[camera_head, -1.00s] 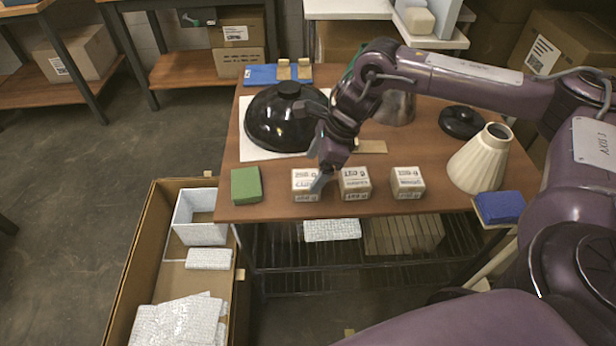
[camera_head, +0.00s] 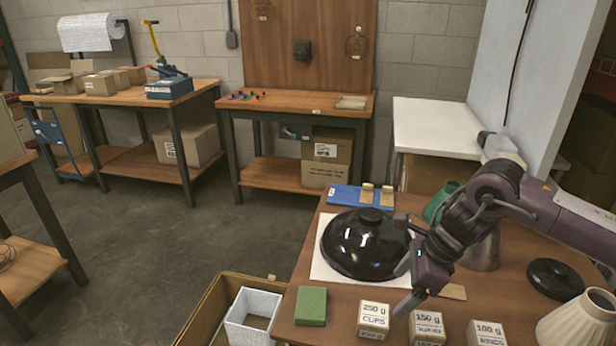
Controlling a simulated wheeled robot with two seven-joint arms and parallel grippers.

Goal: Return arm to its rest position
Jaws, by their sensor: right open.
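My right arm comes in from the right over the table. Its gripper (camera_head: 404,284) is open and empty, pointing down and left. It is between the black dome shade and the front row of boxes. The row has a 250 g box (camera_head: 373,320), a 150 g box (camera_head: 427,328) and a 100 g box (camera_head: 486,334), partly cut off by the bottom edge. The lower fingertip appears above the gap between the 250 g and 150 g boxes. I cannot tell its exact height. My left gripper is not in view.
The glossy black shade (camera_head: 362,245) sits on a white sheet just left of the gripper. A green block (camera_head: 311,305) is at the front left. A cream shade (camera_head: 580,325), a black disc (camera_head: 554,278) and a metal shade (camera_head: 484,252) stand on the right.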

